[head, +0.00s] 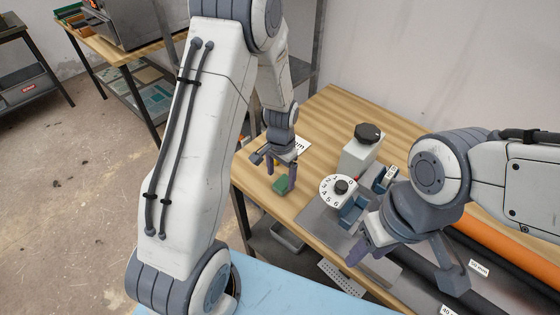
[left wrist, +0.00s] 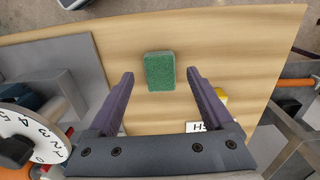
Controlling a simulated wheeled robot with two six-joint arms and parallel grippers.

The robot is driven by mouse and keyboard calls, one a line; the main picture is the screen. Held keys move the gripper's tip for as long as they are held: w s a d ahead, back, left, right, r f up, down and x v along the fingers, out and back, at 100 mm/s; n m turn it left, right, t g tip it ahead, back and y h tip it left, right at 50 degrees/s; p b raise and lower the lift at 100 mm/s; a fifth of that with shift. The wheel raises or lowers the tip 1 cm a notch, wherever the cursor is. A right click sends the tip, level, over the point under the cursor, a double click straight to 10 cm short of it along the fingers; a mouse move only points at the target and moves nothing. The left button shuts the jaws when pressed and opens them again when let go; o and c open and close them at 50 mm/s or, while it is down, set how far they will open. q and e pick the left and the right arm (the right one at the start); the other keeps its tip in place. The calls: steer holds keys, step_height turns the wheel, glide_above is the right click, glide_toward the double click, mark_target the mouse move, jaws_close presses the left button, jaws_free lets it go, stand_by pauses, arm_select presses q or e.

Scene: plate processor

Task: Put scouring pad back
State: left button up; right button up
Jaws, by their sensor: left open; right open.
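The green scouring pad (head: 281,185) lies flat on the wooden table (head: 345,105), near its front-left edge. My left gripper (head: 274,174) is open and empty above the pad, with one finger partly in front of it in the head view. In the left wrist view the pad (left wrist: 159,71) shows between and just beyond the two open fingertips (left wrist: 160,75), apart from both. My right gripper (head: 405,268) is open and empty, over the front of the table to the right.
A machine with a white numbered dial (head: 338,190) and a black-capped block (head: 360,150) stands right of the pad. A white label (left wrist: 199,127) and a yellow item (left wrist: 221,95) lie nearby. Orange and black rolls (head: 495,240) are at the right. Bare wood surrounds the pad.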

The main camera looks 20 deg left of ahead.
mark_target(281, 184)
arm_select(q)
steer(key=s+d+r, duration=0.3)
steer(key=d+r, duration=0.2)
steer(key=r, duration=0.7)
steer(key=s+d+r+m, duration=0.1)
steer(key=s+d+r, duration=0.2)
steer(key=s, duration=0.7)
steer(key=s+d+r+m+h, duration=0.1)
steer(key=s+d+r+m, duration=0.1)
steer(key=s+d, duration=0.4)
steer(key=s, duration=0.4)
steer(key=shift+r+b, duration=0.35)
steer(key=shift+r, duration=0.05)
